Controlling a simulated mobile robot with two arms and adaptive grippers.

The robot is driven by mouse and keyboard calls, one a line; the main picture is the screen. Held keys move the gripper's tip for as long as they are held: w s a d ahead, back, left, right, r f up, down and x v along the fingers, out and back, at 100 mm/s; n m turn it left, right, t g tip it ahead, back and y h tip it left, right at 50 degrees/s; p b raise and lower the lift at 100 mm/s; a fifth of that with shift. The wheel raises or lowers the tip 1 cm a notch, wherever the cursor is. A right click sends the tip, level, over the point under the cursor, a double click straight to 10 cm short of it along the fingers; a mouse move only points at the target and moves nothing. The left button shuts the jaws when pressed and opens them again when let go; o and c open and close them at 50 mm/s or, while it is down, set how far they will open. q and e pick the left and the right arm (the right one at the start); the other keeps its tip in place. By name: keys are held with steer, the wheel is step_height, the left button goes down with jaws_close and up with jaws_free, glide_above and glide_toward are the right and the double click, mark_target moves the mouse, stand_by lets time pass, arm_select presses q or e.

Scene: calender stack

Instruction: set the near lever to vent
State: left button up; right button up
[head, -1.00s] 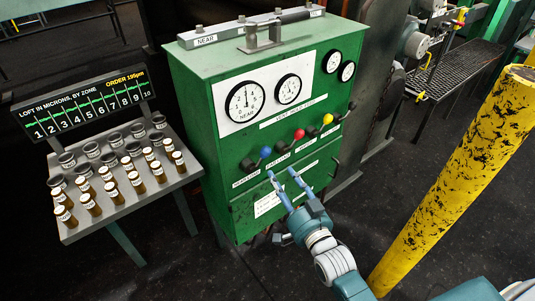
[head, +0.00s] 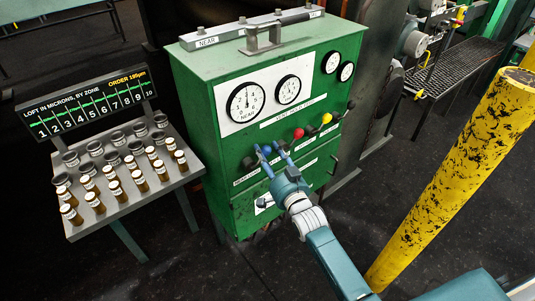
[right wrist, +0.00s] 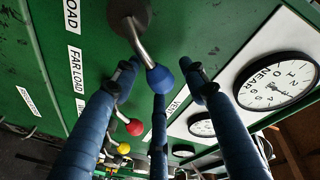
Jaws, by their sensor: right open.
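The near lever has a blue knob (head: 266,150) on a short metal rod and is the leftmost of three levers on the green cabinet (head: 190,110). In the right wrist view its knob (right wrist: 161,79) sits between my right fingers, with gaps beside it. My right gripper (head: 270,149) is open around the knob; its fingertips also show in the wrist view (right wrist: 163,72). A "VENT" label strip (head: 293,110) runs above the levers; load labels (head: 245,181) lie below. The rod slants like the other two. My left gripper is out of view.
A red-knob lever (head: 298,134) and a yellow-knob lever (head: 327,118) stand to the right. Dials (head: 246,101) are above. A sample rack (head: 180,182) stands left, a yellow post (head: 455,175) right. A handled bar (head: 250,30) lies on the cabinet top.

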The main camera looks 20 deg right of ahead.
steer(key=shift+c, duration=0.3)
jaws_close()
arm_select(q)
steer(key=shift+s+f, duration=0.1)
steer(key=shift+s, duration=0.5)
arm_select(e)
steer(key=shift+a+r, duration=0.1)
arm_select(q)
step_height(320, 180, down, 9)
steer(key=b, duration=0.8)
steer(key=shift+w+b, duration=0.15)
steer(key=shift+b, duration=0.2)
arm_select(e)
steer(key=s+a+n+t+y, duration=0.2)
steer(key=a+n, duration=0.6)
steer(key=n, duration=1)
steer(key=s+y, duration=0.1)
steer(key=y, duration=0.1)
steer(key=shift+a+f+y, duration=0.2)
steer(key=shift+y, duration=0.2)
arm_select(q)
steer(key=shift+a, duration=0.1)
arm_select(e)
steer(key=shift+s+f+n, duration=0.1)
steer(key=shift+f+n, duration=0.05)
steer(key=shift+n, duration=0.25)
